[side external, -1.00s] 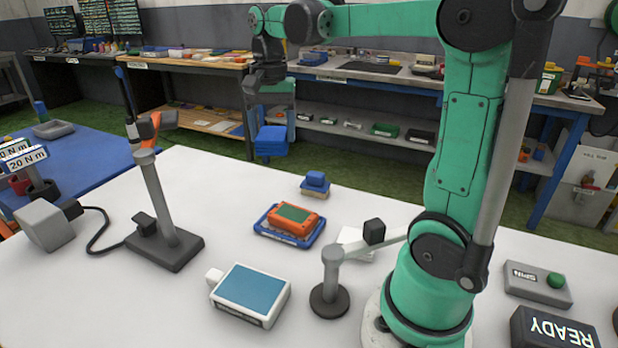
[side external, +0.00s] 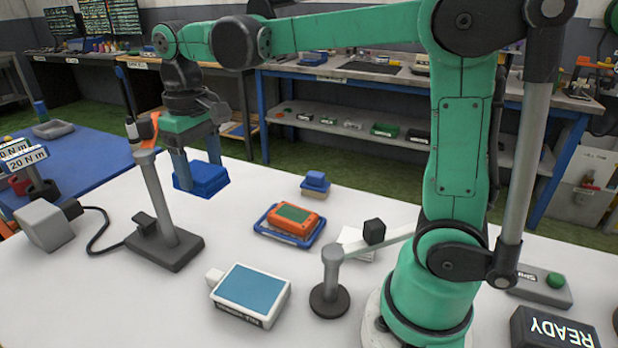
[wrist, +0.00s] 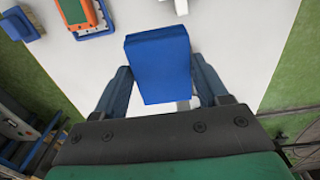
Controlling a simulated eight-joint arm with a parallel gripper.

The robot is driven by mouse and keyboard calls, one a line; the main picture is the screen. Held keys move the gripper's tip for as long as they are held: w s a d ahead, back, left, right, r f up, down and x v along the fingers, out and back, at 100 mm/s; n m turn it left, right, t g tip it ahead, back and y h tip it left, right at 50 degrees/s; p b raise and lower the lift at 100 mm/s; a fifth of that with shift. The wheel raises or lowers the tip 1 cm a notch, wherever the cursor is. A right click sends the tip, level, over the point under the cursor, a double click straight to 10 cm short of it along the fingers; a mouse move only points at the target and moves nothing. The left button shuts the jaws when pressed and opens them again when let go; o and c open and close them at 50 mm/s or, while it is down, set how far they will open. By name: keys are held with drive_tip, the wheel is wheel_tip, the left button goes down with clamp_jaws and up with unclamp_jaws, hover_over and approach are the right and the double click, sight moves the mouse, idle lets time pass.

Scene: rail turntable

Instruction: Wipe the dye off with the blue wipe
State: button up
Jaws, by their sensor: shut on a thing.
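My gripper (side external: 196,160) is shut on the blue wipe (side external: 203,180), a blue block, and holds it in the left-middle of the side external view. In the wrist view the wipe (wrist: 158,65) sits between the two fingers of my gripper (wrist: 162,75). From these views I cannot tell whether the wipe touches the white table (side external: 120,310). I cannot make out any dye mark; the area under the wipe is hidden.
A grey post (side external: 160,200) on a dark base stands just left of my gripper. An orange-and-green device (side external: 292,219) lies in a blue tray (side external: 272,236). A blue-topped block (side external: 316,182), a blue-screened box (side external: 250,290) and a short grey post (side external: 330,285) stand nearby.

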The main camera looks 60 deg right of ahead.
hover_over(253, 289)
drive_tip(key=shift+n, duration=0.3)
wheel_tip(253, 289, down, 8)
drive_tip(key=shift+r, duration=0.1)
drive_tip(key=shift+f, duration=2.45)
drive_tip(key=shift+f, duration=0.55)
drive_tip(key=shift+r, duration=0.15)
wheel_tip(253, 289, up, 7)
